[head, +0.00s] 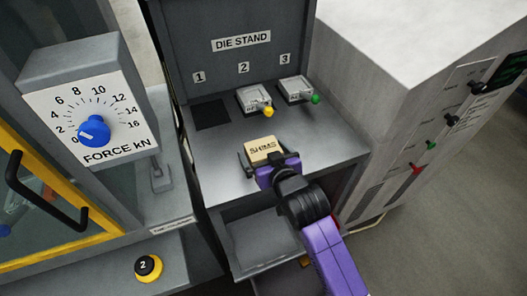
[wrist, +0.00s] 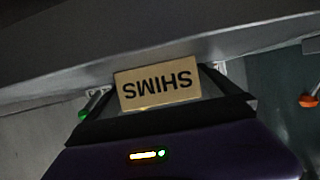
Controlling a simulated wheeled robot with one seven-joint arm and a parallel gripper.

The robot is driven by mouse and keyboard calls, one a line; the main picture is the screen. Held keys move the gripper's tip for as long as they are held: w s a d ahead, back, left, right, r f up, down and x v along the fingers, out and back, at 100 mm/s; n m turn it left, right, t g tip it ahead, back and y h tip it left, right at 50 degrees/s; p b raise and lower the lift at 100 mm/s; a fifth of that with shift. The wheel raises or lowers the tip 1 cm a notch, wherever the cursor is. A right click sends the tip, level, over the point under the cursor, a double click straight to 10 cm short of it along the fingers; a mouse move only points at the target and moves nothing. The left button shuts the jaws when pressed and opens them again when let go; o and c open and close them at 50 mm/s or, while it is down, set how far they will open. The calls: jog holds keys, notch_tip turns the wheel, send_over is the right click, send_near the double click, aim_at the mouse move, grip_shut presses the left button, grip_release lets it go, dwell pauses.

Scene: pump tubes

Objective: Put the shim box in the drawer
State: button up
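The shim box (head: 264,150), a small tan box marked SHIMS, is over the grey top of the die stand, in front of the numbered places. My gripper (head: 265,158) has a dark finger on each side of it, and both look to be against its sides. In the wrist view the box (wrist: 157,85) sits between the two fingertips, its lettering upside down. I cannot tell whether it touches the surface below. The drawer (head: 258,235) is below the stand top, pulled open, with its grey inside showing; my arm covers its right part.
Two grey dies, one with a yellow knob (head: 268,112) and one with a green knob (head: 315,99), stand at places 2 and 3. Place 1 (head: 211,115) is a bare dark square. A machine with a blue dial (head: 93,131) is left; a pale cabinet (head: 390,110) is right.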

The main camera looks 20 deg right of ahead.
jog(key=shift+r, duration=0.1)
jog(key=v, duration=1.2)
jog(key=shift+r, duration=0.1)
jog(key=s+d+f, duration=0.1)
jog(key=s, duration=1)
jog(key=s+f, duration=0.1)
jog(key=s, duration=1.1)
jog(key=shift+s+d+f+t, duration=0.2)
jog(key=shift+d+f+t, duration=0.1)
jog(key=shift+d+t, duration=0.1)
jog(key=v, duration=0.3)
jog(key=r+v, duration=0.1)
jog(key=v, duration=0.3)
jog(key=shift+s+d+r, duration=0.1)
jog(key=shift+d+r, duration=0.05)
jog(key=shift+r, duration=0.05)
jog(key=shift+c, duration=0.2)
jog(key=shift+s+r, duration=0.25)
jog(key=shift+c, duration=1)
